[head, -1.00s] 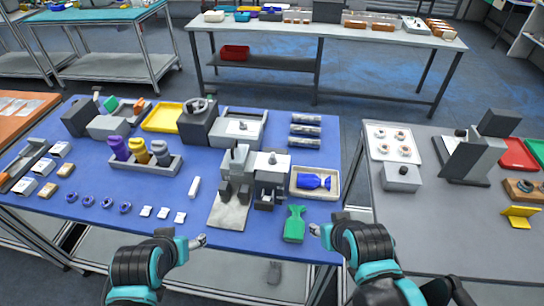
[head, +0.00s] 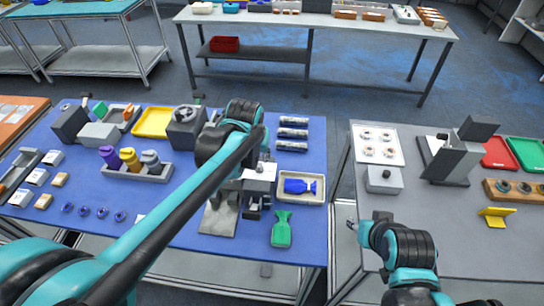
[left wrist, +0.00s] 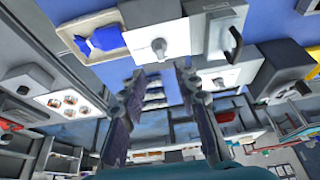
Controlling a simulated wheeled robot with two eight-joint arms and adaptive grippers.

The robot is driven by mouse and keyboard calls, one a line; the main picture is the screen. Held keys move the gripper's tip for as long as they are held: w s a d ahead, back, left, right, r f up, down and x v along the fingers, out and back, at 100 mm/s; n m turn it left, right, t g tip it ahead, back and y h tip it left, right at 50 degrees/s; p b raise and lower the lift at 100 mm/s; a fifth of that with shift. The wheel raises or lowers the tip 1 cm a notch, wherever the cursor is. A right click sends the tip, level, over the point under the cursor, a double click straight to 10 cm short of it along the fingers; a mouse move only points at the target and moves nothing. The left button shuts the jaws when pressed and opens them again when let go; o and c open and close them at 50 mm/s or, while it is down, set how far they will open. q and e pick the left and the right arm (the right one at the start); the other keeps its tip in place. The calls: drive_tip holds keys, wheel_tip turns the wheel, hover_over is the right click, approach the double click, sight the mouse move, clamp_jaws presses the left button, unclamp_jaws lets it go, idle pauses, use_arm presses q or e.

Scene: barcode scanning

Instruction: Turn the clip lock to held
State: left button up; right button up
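A white-topped block with a small grey knob (head: 260,172) stands near the front of the blue table, partly behind my left arm. Its knob (left wrist: 160,46) also shows in the left wrist view. I cannot tell for certain that this is the clip lock. A grey fixture with a dark curved handle (left wrist: 234,42) stands beside it. In the left wrist view the left gripper (left wrist: 158,82) is open and empty, apart from the knob. My right gripper (head: 351,225) is between the tables, too small to read.
A green piece (head: 282,230) lies in front. A second white plate with a knob (left wrist: 219,82) stands farther back. A grey table (head: 440,240) is on the right.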

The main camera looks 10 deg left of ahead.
sight(259, 164)
use_arm(q)
drive_tip(key=b+x, duration=0.2)
drive_tip(key=x, duration=0.5)
drive_tip(key=shift+f, duration=0.2)
clamp_jaws()
